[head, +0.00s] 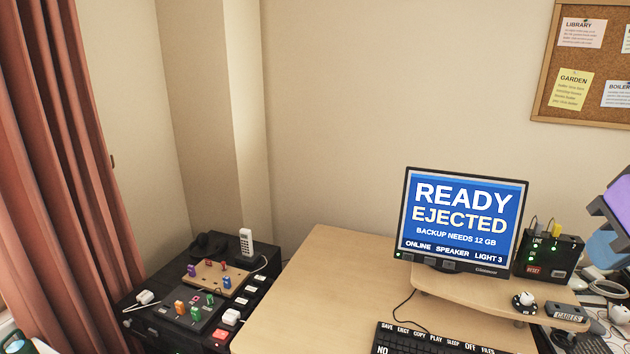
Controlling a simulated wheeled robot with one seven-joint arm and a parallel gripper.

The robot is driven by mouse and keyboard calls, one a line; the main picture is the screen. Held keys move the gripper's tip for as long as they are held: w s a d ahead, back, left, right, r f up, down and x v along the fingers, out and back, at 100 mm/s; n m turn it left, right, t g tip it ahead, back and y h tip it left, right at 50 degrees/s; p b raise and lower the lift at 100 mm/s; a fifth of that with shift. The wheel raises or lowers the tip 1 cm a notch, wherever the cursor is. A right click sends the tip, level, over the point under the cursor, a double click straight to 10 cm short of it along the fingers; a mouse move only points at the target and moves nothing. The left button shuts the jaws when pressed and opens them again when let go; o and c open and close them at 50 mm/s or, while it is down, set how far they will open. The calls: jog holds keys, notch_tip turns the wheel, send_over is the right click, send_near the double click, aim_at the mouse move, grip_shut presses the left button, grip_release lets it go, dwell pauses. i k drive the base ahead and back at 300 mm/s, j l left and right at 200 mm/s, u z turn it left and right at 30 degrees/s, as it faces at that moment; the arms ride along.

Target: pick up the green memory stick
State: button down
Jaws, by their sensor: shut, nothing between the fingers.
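Small coloured sticks stand on a low black cabinet (150,327) at the lower left.
A bare wooden desk (320,285) stands right of the cabinet. It bears a keyboard (420,340) and a monitor (462,222) reading "READY EJECTED" on a raised shelf. A white handset (246,241) stands behind the board. A red curtain (70,150) hangs left.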

aim_at(195, 312)
jog(key=u, duration=1.25)
